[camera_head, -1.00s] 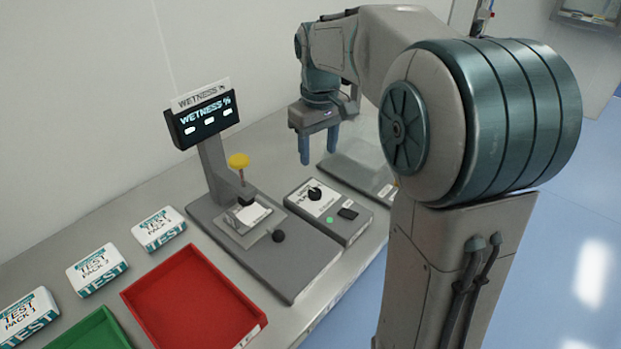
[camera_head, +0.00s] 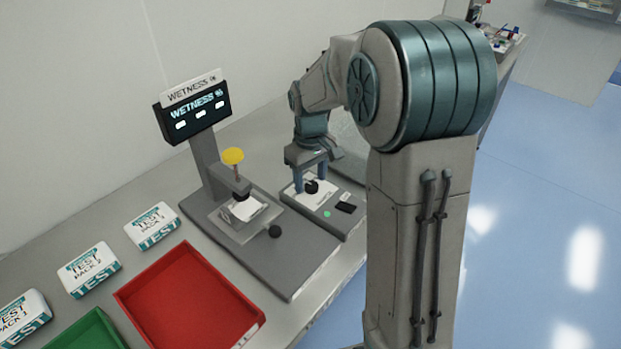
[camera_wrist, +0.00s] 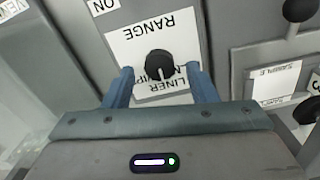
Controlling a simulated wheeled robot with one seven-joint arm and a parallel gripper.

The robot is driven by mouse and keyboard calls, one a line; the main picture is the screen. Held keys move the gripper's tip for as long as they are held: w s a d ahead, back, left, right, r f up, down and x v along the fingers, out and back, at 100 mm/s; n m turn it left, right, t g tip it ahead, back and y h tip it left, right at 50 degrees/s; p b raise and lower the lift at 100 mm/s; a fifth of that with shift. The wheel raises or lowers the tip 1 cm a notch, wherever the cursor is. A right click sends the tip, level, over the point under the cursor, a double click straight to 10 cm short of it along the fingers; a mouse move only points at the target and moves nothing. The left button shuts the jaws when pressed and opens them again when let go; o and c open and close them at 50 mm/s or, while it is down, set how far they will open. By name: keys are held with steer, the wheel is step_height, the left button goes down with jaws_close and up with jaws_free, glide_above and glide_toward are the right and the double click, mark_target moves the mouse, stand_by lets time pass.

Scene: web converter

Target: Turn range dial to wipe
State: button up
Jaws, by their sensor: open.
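The range dial (camera_wrist: 160,64) is a black knob on a white label marked RANGE (camera_wrist: 150,28) in the wrist view. Its white pointer mark faces the gripper side of that view, near the LINER lettering. In the head view the dial (camera_head: 311,187) sits on a grey control box (camera_head: 325,210). My gripper (camera_head: 310,188) is open and points down at the dial. In the wrist view its blue fingers (camera_wrist: 160,75) stand on either side of the knob, with gaps and no visible contact.
A wetness gauge stand with display (camera_head: 197,112), yellow knob (camera_head: 233,156) and grey base (camera_head: 285,262) stands left of the box. The box also has a green button (camera_head: 327,213) and black switch (camera_head: 346,207). A red tray (camera_head: 190,300) and white test packs (camera_head: 152,227) lie further left.

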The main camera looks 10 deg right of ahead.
steer(key=shift+f, duration=0.4)
steer(key=shift+c, duration=0.3)
steer(key=c, duration=0.9)
steer(key=shift+m, duration=0.4)
steer(key=m, duration=0.5)
steer(key=shift+m+b, duration=0.3)
steer(key=shift+b, duration=0.05)
steer(key=m, duration=0.5)
steer(key=shift+d, duration=0.1)
steer(key=shift+m, duration=0.4)
